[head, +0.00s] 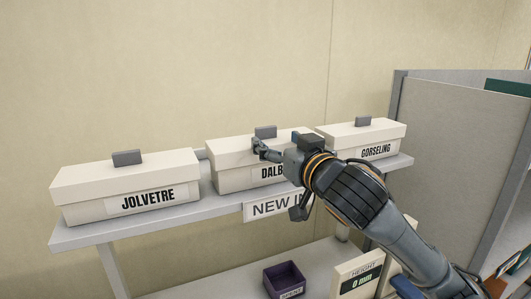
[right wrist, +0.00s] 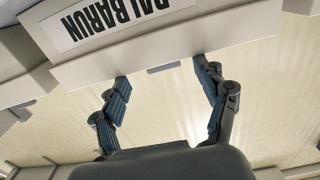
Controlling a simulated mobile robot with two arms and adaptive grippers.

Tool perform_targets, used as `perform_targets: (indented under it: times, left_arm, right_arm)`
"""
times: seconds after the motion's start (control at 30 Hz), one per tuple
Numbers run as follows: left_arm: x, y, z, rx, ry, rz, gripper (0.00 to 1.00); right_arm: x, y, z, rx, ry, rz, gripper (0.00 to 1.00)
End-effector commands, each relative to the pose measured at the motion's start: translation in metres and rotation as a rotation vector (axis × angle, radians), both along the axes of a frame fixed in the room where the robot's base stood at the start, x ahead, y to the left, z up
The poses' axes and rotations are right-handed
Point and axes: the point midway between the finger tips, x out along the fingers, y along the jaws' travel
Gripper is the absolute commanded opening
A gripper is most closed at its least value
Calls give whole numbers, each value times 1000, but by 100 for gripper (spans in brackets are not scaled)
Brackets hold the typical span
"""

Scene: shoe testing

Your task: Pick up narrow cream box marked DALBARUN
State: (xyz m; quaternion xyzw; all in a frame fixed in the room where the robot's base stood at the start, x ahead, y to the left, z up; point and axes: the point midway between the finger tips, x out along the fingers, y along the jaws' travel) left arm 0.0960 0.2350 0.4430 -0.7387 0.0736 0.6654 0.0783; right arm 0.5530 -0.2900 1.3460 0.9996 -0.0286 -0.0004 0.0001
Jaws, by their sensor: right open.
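The narrow cream box marked DALBARUN (head: 226,178) sits on the grey shelf between two similar boxes. Its lid carries a grey tab (head: 265,132). My right gripper (head: 261,148) is in front of the lid and covers part of the label in the head view. In the right wrist view the DALBARUN box (right wrist: 230,48) appears tilted at the top, with the grey tab (right wrist: 163,68) past its lid edge. The open fingers of my right gripper (right wrist: 161,73) lie on either side of that tab, with nothing held. Whether a finger touches the lid is unclear. My left gripper is not in view.
A box marked JOLVETRE (head: 85,190) stands left and one marked GORSELING (head: 345,140) right, close to the middle box. A NEW sign (head: 268,208) hangs on the shelf edge. A grey partition (head: 450,140) stands right.

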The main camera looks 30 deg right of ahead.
Motion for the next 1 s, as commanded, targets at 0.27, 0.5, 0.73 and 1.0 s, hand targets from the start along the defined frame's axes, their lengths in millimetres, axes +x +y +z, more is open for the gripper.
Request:
perform_targets:
  times: [0.27,0.5,0.73,1.0]
  left_arm:
    - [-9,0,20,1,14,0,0]
    - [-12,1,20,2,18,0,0]
    - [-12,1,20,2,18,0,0]
    - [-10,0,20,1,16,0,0]
  right_arm:
    - [40,-1,2,1,2,-1,74]
    - [46,-1,0,0,1,0,74]
    - [46,-1,0,0,1,0,41]
    - [46,-1,0,0,2,0,0]
